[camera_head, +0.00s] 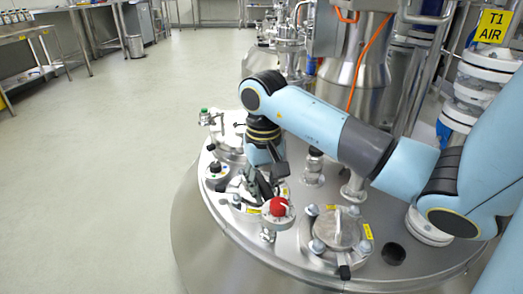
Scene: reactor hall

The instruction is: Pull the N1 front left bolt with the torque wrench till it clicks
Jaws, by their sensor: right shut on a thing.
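My right arm reaches in from the right over the round steel vessel lid (385,278). My right gripper (265,188) points down at the lid's left-front part, behind and left of a red knob (278,206). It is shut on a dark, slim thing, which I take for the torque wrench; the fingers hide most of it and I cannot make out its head. A small flanged port with bolts (237,199) lies beside and below the fingers. Its label is too small to read, so I cannot confirm that it is N1. My left gripper is not in view.
Another clamped cover (231,142) lies behind the gripper. Pipes and a T1 AIR sign (493,26) stand at the right. The floor at left is clear.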

